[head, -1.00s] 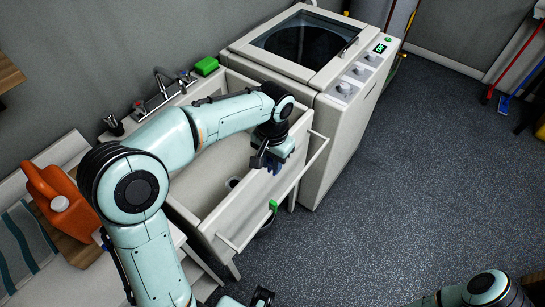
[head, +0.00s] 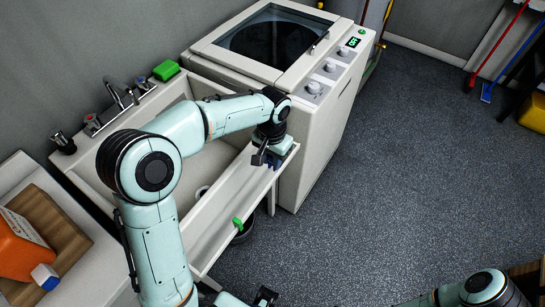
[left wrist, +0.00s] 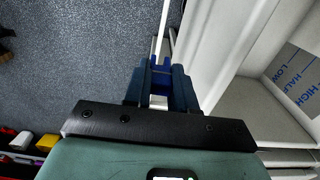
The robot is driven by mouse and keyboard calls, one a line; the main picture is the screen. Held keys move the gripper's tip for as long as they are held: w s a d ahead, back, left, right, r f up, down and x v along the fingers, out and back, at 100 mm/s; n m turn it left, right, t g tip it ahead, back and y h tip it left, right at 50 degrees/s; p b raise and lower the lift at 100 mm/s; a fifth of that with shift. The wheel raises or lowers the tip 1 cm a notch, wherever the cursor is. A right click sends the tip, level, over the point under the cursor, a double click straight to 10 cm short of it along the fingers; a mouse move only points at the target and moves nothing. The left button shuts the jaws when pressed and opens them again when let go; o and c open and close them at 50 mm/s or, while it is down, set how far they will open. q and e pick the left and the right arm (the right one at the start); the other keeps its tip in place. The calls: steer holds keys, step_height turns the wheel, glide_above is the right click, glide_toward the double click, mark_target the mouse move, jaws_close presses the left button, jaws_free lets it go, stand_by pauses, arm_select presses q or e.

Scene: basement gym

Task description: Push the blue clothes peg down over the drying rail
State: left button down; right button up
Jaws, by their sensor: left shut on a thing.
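My left gripper (head: 268,161) is over the white drying rail (head: 212,258) along the sink's front, close to the rail's far end. In the left wrist view its two dark fingers are closed on the blue clothes peg (left wrist: 160,76). The rail (left wrist: 161,30) runs up the picture from the peg, in line with the gap between the fingers. How far the peg sits down over the rail is hidden. A dark gripper (head: 265,296), seemingly my right one, shows at the bottom edge; its opening is unclear.
A green peg (head: 238,224) is on the rail nearer me. The white sink (head: 207,160) lies behind the rail, with a green block (head: 166,70) on its back edge. A washing machine (head: 328,95) stands close beyond the gripper. The floor at right is open.

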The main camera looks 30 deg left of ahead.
mark_target(273, 179)
arm_select(q)
steer(key=shift+f, duration=0.1)
